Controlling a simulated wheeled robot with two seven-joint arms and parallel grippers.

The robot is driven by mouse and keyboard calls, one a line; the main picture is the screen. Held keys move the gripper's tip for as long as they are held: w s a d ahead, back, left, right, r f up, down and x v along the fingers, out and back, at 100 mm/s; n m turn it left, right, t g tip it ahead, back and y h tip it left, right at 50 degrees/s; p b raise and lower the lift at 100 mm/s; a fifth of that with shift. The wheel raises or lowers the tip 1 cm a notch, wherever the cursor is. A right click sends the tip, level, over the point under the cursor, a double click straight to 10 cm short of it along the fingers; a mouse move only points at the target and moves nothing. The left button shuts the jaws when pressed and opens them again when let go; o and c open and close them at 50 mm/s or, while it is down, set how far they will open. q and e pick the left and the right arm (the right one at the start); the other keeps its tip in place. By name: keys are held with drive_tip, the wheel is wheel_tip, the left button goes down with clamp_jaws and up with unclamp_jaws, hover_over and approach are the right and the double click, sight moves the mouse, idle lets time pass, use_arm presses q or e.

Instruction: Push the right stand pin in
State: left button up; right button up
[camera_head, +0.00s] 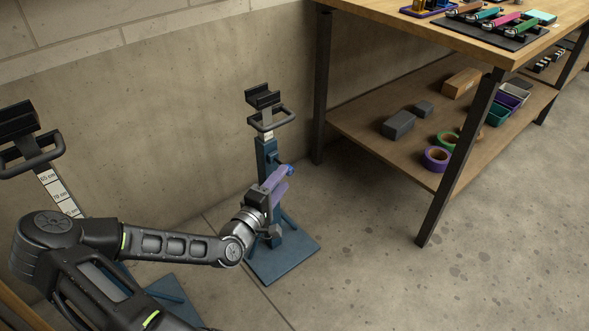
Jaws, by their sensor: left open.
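The right stand (283,262) is a blue post on a flat blue base, with a black cradle (264,97) and a grey handle on top. The pin's shaft and part of the post are hidden behind the gripper and the post. My right gripper is out of view.
The left stand (17,121) with a marked scale stands at the left, partly behind my arm. A wooden bench (391,27) with a lower shelf (360,127) holding tape rolls, bins and blocks stands at the right. A concrete wall is behind; the floor between stand and bench is clear.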

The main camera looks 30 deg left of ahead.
use_arm(q)
drive_tip(key=shift+w, duration=0.1)
drive_tip(key=shift+w+f, duration=0.1)
drive_tip(key=shift+w, duration=0.2)
drive_tip(key=w+b, duration=0.3)
drive_tip(key=w, duration=0.4)
drive_tip(key=shift+a, duration=0.35)
clamp_jaws()
idle(0.9)
